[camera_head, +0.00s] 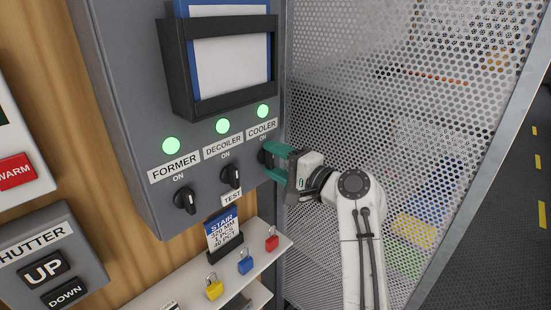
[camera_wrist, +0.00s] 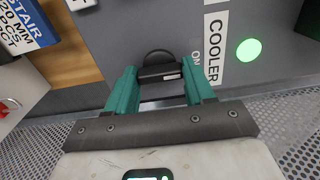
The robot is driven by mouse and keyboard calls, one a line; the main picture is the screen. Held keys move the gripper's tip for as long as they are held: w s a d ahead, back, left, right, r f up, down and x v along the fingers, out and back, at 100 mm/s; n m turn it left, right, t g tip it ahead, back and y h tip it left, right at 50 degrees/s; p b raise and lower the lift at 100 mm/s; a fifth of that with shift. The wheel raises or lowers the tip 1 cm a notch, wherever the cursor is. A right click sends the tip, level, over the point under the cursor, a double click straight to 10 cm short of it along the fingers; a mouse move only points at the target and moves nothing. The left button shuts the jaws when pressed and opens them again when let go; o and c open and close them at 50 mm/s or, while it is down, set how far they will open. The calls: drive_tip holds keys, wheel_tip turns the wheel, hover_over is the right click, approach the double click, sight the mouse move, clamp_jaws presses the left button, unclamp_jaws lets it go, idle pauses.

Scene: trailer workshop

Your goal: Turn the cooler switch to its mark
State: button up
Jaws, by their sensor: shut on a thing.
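The cooler switch (camera_head: 264,157) is a black rotary knob on the grey control panel (camera_head: 130,120), below the COOLER label (camera_head: 262,129) and a lit green lamp (camera_head: 263,111). My gripper (camera_head: 268,159) reaches it from the right, with its teal fingers shut on the knob. In the wrist view the switch (camera_wrist: 159,60) sits between the two fingertips, and a small white line shows on its handle. The ON mark (camera_wrist: 196,58) stands beside it, next to the COOLER label (camera_wrist: 215,47). The fingers partly hide the knob in the head view.
The decoiler switch (camera_head: 231,176) and former switch (camera_head: 185,201) are to the left, under lit green lamps. Below is a shelf (camera_head: 150,297) with coloured padlocks and a STAIR card (camera_head: 224,232). A perforated metal screen (camera_head: 400,90) stands close to my arm on the right.

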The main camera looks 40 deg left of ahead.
drive_tip(key=o, duration=1)
drive_tip(key=shift+o, duration=0.2)
drive_tip(key=d+b, duration=0.3)
drive_tip(key=d, duration=0.7)
drive_tip(key=shift+s+d, duration=0.4)
drive_tip(key=shift+f, duration=0.1)
